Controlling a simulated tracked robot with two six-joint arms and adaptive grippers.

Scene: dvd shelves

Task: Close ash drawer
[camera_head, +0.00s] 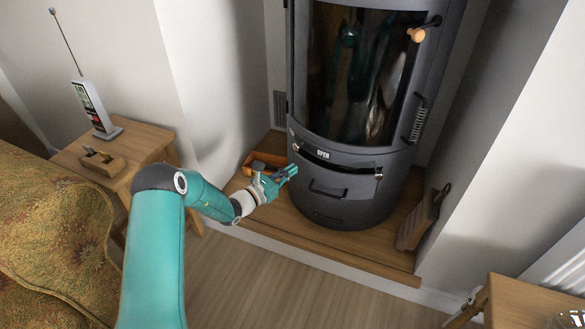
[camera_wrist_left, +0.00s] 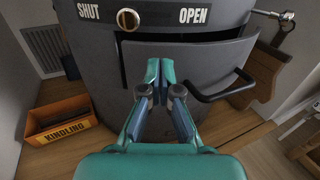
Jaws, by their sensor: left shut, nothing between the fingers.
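The ash drawer (camera_head: 345,181) is low in the front of the dark grey stove (camera_head: 300,70), with a black bar handle. In the left wrist view its curved front (camera_wrist_left: 192,58) stands out from the stove body, with a dark gap along its top and right side. The handle (camera_wrist_left: 222,90) is right of my fingers. My left gripper (camera_head: 291,170) is shut and empty, at the left part of the drawer front. In the left wrist view the fingertips (camera_wrist_left: 160,70) overlap the drawer front; I cannot tell whether they touch it. My right gripper is not in view.
An orange kindling box (camera_wrist_left: 60,119) stands left of the stove on the wooden hearth (camera_head: 290,228). A wooden item (camera_head: 419,221) leans at the hearth's right. A side table (camera_head: 143,144) holds a phone (camera_head: 93,108). The floor in front of the hearth is clear.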

